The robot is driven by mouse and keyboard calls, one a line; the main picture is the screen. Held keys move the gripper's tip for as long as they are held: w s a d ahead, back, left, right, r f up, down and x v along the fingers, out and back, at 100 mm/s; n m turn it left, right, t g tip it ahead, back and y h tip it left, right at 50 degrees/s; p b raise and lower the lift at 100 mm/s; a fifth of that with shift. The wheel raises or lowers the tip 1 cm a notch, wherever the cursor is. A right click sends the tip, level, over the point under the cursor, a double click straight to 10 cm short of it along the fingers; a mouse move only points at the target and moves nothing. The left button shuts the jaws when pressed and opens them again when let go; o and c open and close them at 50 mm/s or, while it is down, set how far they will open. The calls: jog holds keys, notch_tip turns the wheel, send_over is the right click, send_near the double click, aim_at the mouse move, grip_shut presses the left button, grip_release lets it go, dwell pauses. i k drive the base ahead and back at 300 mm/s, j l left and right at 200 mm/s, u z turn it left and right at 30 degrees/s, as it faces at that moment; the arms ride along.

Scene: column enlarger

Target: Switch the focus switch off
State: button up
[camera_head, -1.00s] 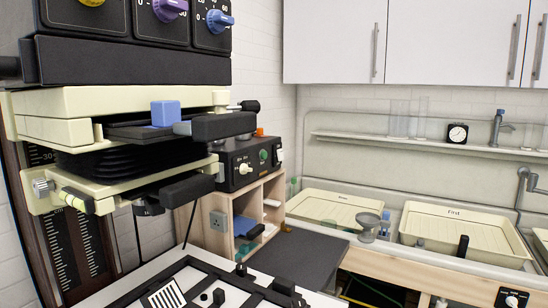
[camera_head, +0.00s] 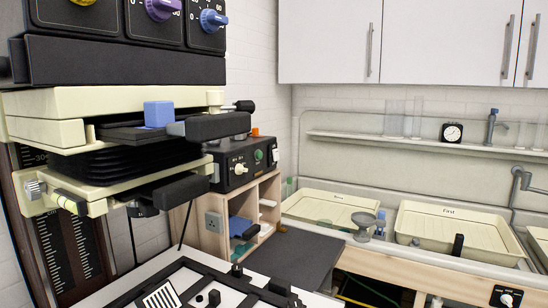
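A black control box (camera_head: 250,163) stands behind the enlarger, on top of a wooden shelf unit. Its front carries a pale knob (camera_head: 240,169), a round green button or lamp (camera_head: 259,155) and a small white part (camera_head: 275,155) at the right end. The labels are too small to read, so I cannot tell which control is the focus switch or how it is set. The cream and black enlarger head (camera_head: 110,125) fills the left side and its black handle covers part of the box. My gripper is not in view.
The enlarger baseboard (camera_head: 130,292) with a black easel lies at the bottom. The wooden shelf unit (camera_head: 213,205) has a wall socket on its side. Cream trays (camera_head: 449,212) line the sink at the right, beside a dark worktop (camera_head: 300,255). White cupboards hang above.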

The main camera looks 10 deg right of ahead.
aim_at(275, 152)
jog(key=i+l+z, duration=0.1)
jog(key=i+l, duration=0.5)
jog(key=i+l+z, duration=0.1)
jog(key=i+l, duration=0.45)
jog(key=i+l+z, duration=0.1)
jog(key=i+l, duration=0.4)
jog(key=i, duration=0.25)
